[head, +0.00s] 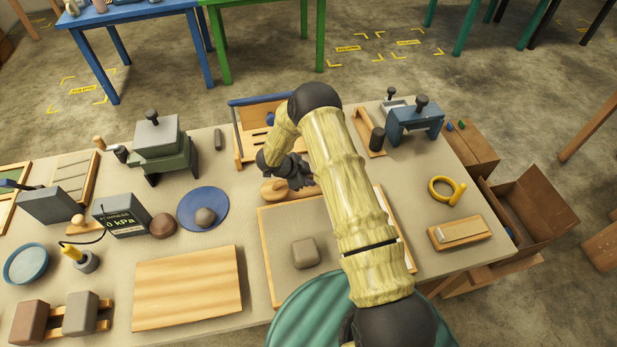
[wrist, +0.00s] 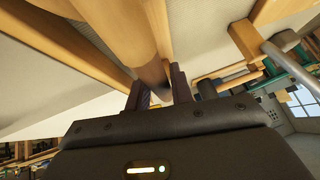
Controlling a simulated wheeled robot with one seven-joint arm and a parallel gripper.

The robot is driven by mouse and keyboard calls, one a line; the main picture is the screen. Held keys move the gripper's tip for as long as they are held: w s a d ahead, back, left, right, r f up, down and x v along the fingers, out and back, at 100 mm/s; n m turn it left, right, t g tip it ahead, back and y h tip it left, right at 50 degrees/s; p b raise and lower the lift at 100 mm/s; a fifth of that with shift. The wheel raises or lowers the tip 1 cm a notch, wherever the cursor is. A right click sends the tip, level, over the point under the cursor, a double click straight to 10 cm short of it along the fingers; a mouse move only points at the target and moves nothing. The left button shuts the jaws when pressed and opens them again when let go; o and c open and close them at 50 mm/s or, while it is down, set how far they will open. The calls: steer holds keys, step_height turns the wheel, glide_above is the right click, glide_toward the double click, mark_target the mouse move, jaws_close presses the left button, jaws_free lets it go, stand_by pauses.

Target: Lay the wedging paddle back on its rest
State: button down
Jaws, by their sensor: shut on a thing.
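The wedging paddle (head: 272,190) appears as a rounded wooden piece by my gripper (head: 296,180), at the back edge of the framed board, partly hidden by my arm. In the wrist view its round wooden handle (wrist: 139,40) runs down between the two dark fingers of my gripper (wrist: 157,92), which are shut on it. I cannot tell whether the paddle touches the board below. I cannot tell for sure which piece is its rest; a wooden rack with a blue edge (head: 240,140) stands just behind, partly hidden by my arm.
The framed board (head: 275,250) bears a grey clay block (head: 305,253). A bare wooden board (head: 188,287) lies to its left, with a blue plate (head: 190,215) behind. A wooden holder (head: 362,118) with a dark cylinder and a blue press (head: 415,122) stand at the back right.

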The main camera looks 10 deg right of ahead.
steer(key=shift+f+b, duration=0.5)
steer(key=shift+f, duration=0.4)
steer(key=c, duration=1.1)
jaws_free()
steer(key=shift+c, duration=0.2)
steer(key=shift+p+v, duration=2.55)
steer(key=shift+v, duration=1.5)
